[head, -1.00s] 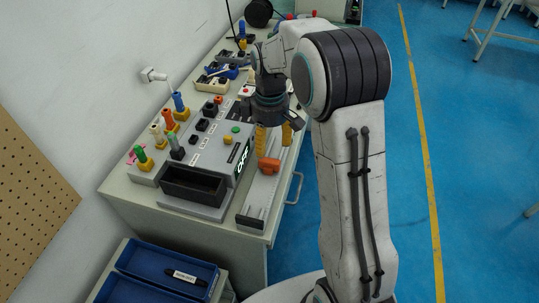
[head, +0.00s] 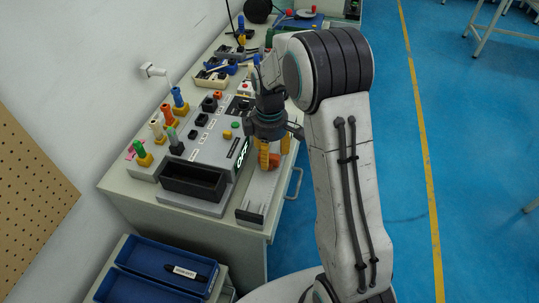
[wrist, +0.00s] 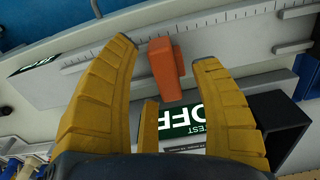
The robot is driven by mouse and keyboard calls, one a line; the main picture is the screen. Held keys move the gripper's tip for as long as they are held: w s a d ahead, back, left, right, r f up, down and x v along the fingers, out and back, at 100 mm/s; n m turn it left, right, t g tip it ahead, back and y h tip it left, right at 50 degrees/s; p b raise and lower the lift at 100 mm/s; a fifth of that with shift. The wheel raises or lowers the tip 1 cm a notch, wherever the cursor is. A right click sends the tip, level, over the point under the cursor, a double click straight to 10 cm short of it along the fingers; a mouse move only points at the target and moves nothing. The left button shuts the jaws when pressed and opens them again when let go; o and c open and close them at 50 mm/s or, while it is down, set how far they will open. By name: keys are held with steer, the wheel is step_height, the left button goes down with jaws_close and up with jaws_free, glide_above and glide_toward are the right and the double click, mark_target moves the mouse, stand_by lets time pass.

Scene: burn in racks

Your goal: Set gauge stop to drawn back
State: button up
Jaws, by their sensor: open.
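The gauge stop is an orange block (wrist: 165,69) on a pale rail with a ruled scale (wrist: 110,58). In the wrist view it stands between the tips of my gripper (wrist: 167,62), whose yellow fingers are open on either side of it, with visible gaps. In the head view my gripper (head: 274,150) is over the rail (head: 254,207), and the orange stop (head: 274,160) shows partly behind its fingers. I cannot tell from these views how far the fingertips reach down around the stop.
A grey test unit (head: 213,148) with a lit OFF display (head: 241,152) and a dark open bin (head: 193,182) stands left of the rail. Coloured plugs (head: 145,155) line its wall side. A drawer handle (head: 296,184) sticks out at the bench's right edge. Blue trays (head: 150,280) lie below.

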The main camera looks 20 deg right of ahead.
steer(key=shift+f, duration=0.6)
steer(key=shift+c, duration=0.4)
steer(key=c, duration=1)
